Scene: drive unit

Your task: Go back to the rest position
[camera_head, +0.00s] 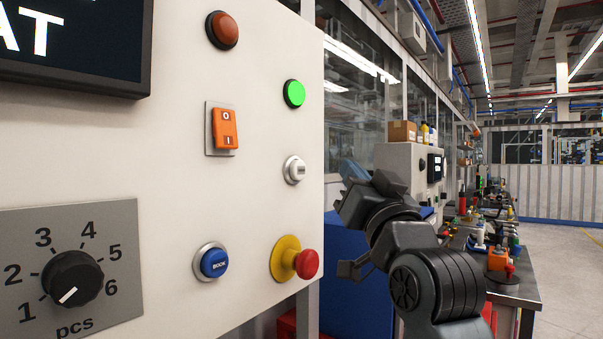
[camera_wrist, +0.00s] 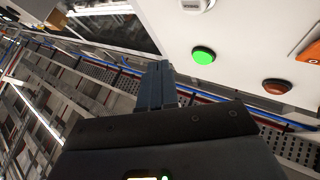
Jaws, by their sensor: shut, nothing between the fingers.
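My arm stands to the right of the white control panel (camera_head: 165,180) in the head view. My gripper (camera_head: 350,172) is at the panel's right edge, clear of its buttons, and part of it is dark against the background. In the wrist view my gripper (camera_wrist: 156,68) shows its two blue-grey fingers together, with nothing between them. The panel also shows at the upper right of the wrist view, with a lit green button (camera_wrist: 203,56) and an orange-red button (camera_wrist: 276,86). The fingers are apart from both.
A cluttered workbench (camera_head: 515,293) stands behind my arm. Open floor (camera_head: 570,270) lies at the far right.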

